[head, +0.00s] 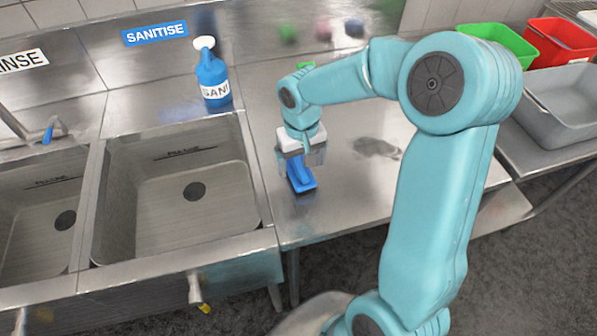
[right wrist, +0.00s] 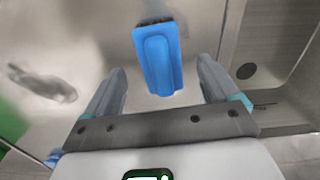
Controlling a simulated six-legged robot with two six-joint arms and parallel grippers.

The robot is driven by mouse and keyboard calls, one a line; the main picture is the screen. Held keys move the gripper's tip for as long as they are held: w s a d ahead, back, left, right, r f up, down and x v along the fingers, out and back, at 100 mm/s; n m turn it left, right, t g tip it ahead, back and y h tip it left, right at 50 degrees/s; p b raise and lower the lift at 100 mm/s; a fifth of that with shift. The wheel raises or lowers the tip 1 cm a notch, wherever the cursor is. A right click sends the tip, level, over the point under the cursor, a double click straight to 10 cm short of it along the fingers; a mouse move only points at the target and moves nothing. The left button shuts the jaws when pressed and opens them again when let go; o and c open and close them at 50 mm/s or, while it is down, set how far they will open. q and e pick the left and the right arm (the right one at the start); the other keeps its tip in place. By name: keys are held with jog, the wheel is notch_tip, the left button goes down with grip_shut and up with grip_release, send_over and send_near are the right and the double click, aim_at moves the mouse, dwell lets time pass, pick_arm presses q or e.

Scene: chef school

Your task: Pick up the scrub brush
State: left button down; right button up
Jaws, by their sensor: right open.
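The blue scrub brush (head: 301,178) sits on the steel counter just right of the sanitise sink. My right gripper (head: 302,163) is directly over it, pointing down. In the right wrist view the brush (right wrist: 158,58) shows ahead of and between the two open fingers (right wrist: 160,85), with a gap on each side. Its dark bristle end shows at the top of that view. Neither finger appears to touch it. My left gripper is not in view.
The sanitise sink (head: 250,222) lies left of the brush. A blue sanitiser bottle (head: 211,75) stands behind the sink. Green (head: 497,45) and red (head: 560,42) crates and a grey tub (head: 548,120) are at the right. Counter right of the brush is clear.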

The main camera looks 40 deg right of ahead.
aim_at(301, 169)
jog(key=f, duration=0.4)
jog(key=shift+s+f+p, duration=0.1)
jog(key=shift+s+p, duration=0.2)
jog(key=shift+p, duration=0.05)
jog(key=shift+f, duration=0.35)
jog(key=shift+w+f, duration=0.15)
jog(key=c, duration=1)
jog(key=shift+a, duration=0.1)
jog(key=shift+c, duration=0.4)
